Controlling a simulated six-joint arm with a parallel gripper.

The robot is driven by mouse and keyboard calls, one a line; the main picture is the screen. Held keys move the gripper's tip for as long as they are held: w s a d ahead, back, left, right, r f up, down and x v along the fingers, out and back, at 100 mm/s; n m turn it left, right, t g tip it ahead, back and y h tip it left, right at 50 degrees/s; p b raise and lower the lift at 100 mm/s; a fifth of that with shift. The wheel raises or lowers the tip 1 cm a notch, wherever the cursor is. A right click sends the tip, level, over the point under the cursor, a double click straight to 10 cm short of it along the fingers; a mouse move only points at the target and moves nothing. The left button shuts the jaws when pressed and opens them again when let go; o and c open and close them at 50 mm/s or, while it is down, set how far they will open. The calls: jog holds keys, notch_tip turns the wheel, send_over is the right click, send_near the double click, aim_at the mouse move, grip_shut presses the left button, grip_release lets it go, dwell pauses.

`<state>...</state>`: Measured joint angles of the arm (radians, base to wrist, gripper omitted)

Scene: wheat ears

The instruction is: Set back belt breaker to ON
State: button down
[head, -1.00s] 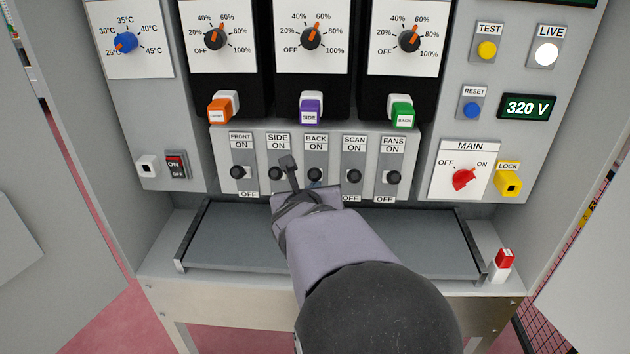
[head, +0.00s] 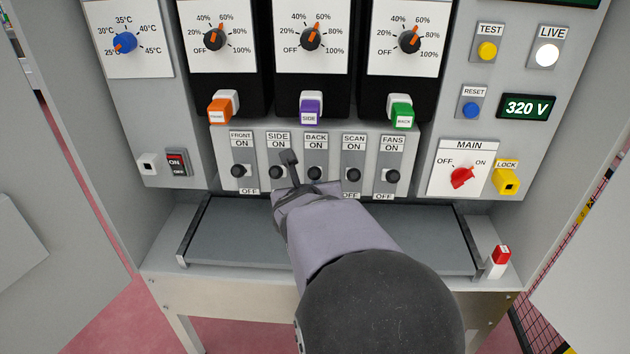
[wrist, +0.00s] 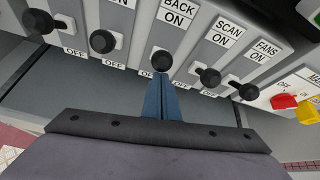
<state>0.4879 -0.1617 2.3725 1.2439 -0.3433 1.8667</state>
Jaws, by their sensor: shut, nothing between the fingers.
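The back belt breaker (head: 315,173) is a black-knobbed lever in the middle of a row, with BACK ON above it. Its knob is in line with the other knobs in the row and sits a little nearer its lower end. It also shows in the wrist view (wrist: 162,60). My gripper (wrist: 160,78) is shut and empty, its blue fingers together just below that knob. Whether the tips touch the knob I cannot tell.
The side breaker (head: 276,172) and scan breaker (head: 353,175) stand close on either side. The front breaker (head: 238,171) and fans breaker (head: 392,176) are farther out. A grey shelf (head: 235,235) lies below. The red MAIN switch (head: 461,177) is to the right.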

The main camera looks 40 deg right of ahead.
notch_tip(320, 180, up, 10)
jog(key=p, duration=0.3)
jog(key=shift+w+f+t+h, duration=0.2)
jog(key=shift+t+h, duration=0.1)
jog(key=shift+d, duration=0.15)
jog(key=shift+f, duration=0.1)
